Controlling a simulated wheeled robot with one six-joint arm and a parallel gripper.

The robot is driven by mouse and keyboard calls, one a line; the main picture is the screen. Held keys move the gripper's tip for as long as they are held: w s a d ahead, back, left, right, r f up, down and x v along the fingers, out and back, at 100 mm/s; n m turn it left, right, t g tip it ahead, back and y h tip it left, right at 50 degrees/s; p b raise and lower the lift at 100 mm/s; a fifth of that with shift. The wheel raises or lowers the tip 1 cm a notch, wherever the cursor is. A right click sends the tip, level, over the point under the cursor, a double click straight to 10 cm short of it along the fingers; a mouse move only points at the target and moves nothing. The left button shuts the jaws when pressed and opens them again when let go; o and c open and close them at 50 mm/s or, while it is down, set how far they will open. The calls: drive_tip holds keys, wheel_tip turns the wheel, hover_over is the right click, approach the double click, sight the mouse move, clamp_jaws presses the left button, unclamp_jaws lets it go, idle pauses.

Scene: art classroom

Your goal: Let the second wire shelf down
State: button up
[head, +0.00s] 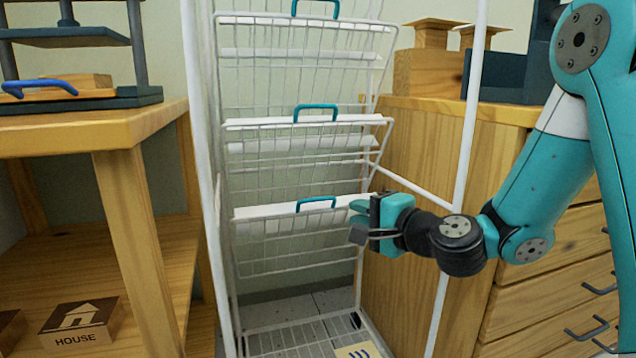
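A tall white wire rack (212,200) stands in the middle of the head view. Several of its wire shelves are tilted up, one above the other, each with a teal handle on its top edge. The lowest raised shelf (290,250) has its handle (316,203) near the middle of the view. Another raised shelf (290,163) with a handle (315,112) is above it. At the bottom, a wire shelf (290,337) lies about flat. My gripper (357,222) points left, just right of the lowest raised shelf's handle. Its fingers look apart, with nothing visible between them.
White rack posts (470,110) stand close to my arm. A wooden bench (130,130) is on the left, with a HOUSE block (80,325) below. A wooden drawer cabinet (545,270) is on the right. A marked card (358,350) lies at the bottom.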

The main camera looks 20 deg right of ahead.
sight(319, 200)
drive_tip(key=x, duration=1.2)
drive_tip(key=shift+w+a+f+p, duration=0.1)
drive_tip(key=shift+p, duration=0.2)
drive_tip(key=shift+c, duration=0.5)
clamp_jaws()
